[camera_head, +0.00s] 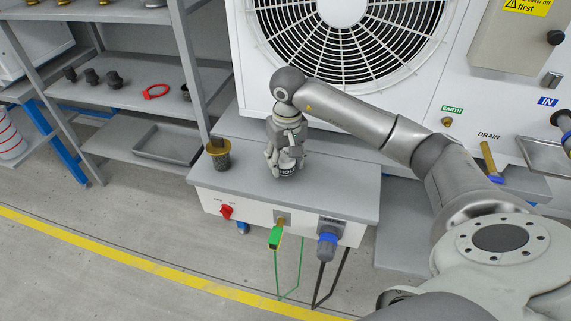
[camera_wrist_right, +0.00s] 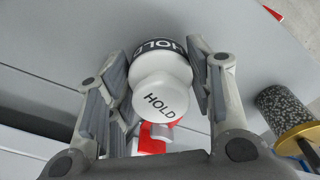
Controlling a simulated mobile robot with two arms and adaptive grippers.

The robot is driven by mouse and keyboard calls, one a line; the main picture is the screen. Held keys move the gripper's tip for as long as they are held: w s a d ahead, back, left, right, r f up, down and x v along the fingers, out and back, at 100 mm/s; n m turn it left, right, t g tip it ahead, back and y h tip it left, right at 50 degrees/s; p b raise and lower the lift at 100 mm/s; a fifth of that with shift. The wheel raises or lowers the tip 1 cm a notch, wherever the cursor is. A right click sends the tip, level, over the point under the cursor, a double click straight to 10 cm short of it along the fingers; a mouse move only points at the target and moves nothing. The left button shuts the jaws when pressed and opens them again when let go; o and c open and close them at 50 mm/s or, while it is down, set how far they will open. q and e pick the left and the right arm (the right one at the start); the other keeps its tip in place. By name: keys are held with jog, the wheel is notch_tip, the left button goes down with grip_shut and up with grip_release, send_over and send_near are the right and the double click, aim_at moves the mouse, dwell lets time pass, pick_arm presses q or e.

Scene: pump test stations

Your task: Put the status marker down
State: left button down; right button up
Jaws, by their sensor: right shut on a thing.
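The status marker (camera_wrist_right: 163,92) is a white rounded piece with a dark band, lettered HOLD on its top and on the band. In the head view its lower part (camera_head: 287,171) shows below my right gripper (camera_head: 284,162), at the top of the grey bench (camera_head: 335,186). The right gripper's fingers stand on both sides of the marker in the wrist view (camera_wrist_right: 163,85), shut on it. The marker looks upright. Whether its base touches the bench top I cannot tell. My left gripper is not in view.
A dark speckled cup with a brass rim (camera_head: 218,153) stands on the bench, left of the gripper. The bench front carries a red switch (camera_head: 226,211), a green plug (camera_head: 275,237) and a blue-grey connector (camera_head: 327,240). A large fan unit (camera_head: 262,97) stands behind. The bench top right of the gripper is clear.

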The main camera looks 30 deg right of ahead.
jog(key=shift+f, duration=0.6)
jog(key=shift+f, duration=0.25)
jog(key=o, duration=1)
jog(key=shift+r, duration=0.1)
